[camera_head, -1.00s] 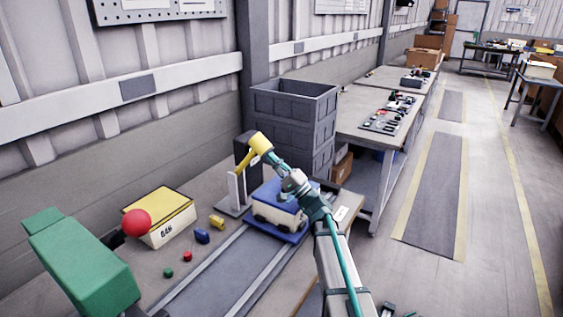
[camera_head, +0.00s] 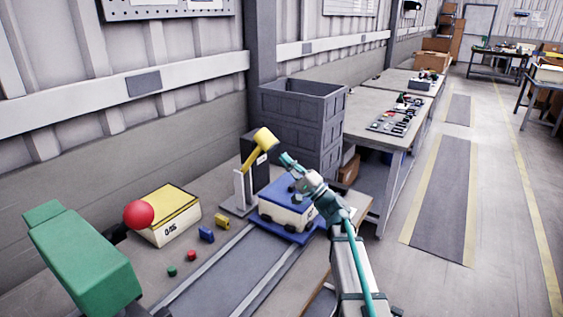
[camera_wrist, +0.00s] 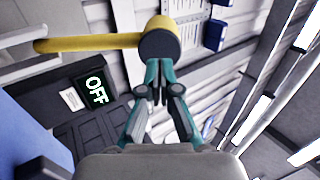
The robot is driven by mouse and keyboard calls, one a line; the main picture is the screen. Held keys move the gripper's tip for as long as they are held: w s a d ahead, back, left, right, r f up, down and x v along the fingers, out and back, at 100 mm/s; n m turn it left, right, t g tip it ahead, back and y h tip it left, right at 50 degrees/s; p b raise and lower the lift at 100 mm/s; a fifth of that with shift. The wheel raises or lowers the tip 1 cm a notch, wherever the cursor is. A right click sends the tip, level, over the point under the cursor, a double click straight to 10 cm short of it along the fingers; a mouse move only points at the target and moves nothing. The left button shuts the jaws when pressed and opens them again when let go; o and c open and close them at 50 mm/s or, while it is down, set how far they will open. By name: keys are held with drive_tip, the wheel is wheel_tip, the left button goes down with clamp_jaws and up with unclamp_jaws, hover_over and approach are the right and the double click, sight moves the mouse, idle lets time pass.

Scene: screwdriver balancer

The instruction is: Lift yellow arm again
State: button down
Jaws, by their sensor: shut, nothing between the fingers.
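The yellow arm (camera_head: 253,158) slants up to the right from its grey stand (camera_head: 241,191), with a thick yellow cylinder head (camera_head: 266,139) on top. In the wrist view the yellow arm (camera_wrist: 90,43) runs left from the head's dark round end (camera_wrist: 160,45). My gripper (camera_head: 283,157) is shut and empty, just right of and below the head, with a small gap in the head view. In the wrist view my gripper's closed fingertips (camera_wrist: 158,68) overlap the lower edge of the dark end; contact cannot be told there.
A dark box with a lit OFF sign (camera_wrist: 95,90) stands behind the arm. A blue-topped cart (camera_head: 288,205) sits close below my gripper. Grey stacked crates (camera_head: 300,125) stand behind. A yellow-topped box (camera_head: 168,214), red ball (camera_head: 139,215) and green block (camera_head: 85,262) are at left.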

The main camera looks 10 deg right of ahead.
drive_tip(key=b+v, duration=0.3)
drive_tip(key=v, duration=1.7)
drive_tip(key=shift+f+b, duration=0.3)
drive_tip(key=shift+f, duration=0.25)
drive_tip(key=shift+s, duration=0.1)
